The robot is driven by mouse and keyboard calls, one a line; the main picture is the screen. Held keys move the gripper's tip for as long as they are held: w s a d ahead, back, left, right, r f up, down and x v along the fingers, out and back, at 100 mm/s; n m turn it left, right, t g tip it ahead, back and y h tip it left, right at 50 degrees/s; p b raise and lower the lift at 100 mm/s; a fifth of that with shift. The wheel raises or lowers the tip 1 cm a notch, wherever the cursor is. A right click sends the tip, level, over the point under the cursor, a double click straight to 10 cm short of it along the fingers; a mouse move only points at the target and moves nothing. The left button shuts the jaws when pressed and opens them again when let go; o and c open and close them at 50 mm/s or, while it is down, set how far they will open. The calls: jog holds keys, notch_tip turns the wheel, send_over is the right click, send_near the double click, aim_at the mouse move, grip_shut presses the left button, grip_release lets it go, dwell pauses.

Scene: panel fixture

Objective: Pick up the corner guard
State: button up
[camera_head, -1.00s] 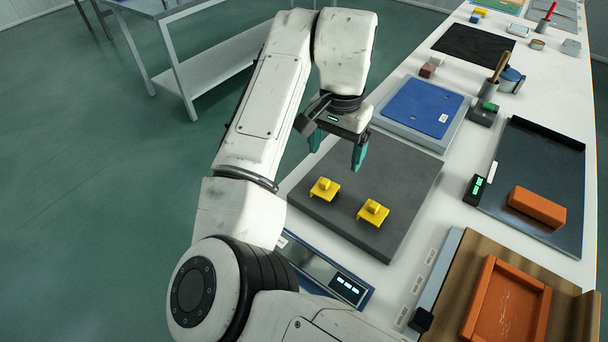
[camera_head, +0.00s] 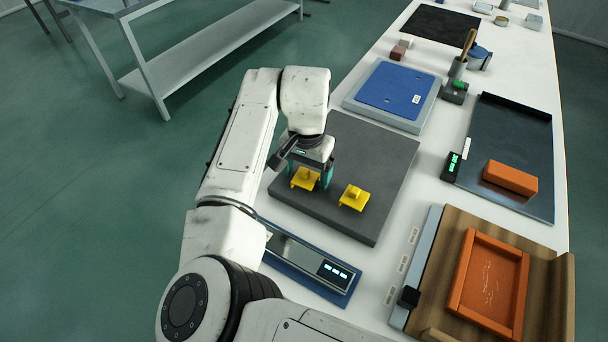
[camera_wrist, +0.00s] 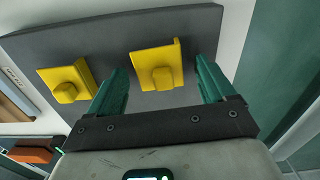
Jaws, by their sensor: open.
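My gripper is open, pointing down, with teal fingers on either side of the left guard. In the wrist view, that guard (camera_wrist: 157,68) lies between and just beyond the fingertips (camera_wrist: 160,76), and the other guard (camera_wrist: 68,82) is to the left. I see no clear contact. The gripper partly hides the left guard's back in the head view.
The grey slab (camera_head: 372,150) has bare room behind the guards. A blue panel (camera_head: 398,92) on a grey plate lies behind it. A blue-edged device with a display (camera_head: 333,271) is in front. An orange tray (camera_head: 490,280) and an orange block (camera_head: 510,178) are at right.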

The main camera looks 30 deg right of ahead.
jog(key=shift+f, duration=0.1)
jog(key=shift+c, duration=0.2)
jog(key=c, duration=1.1)
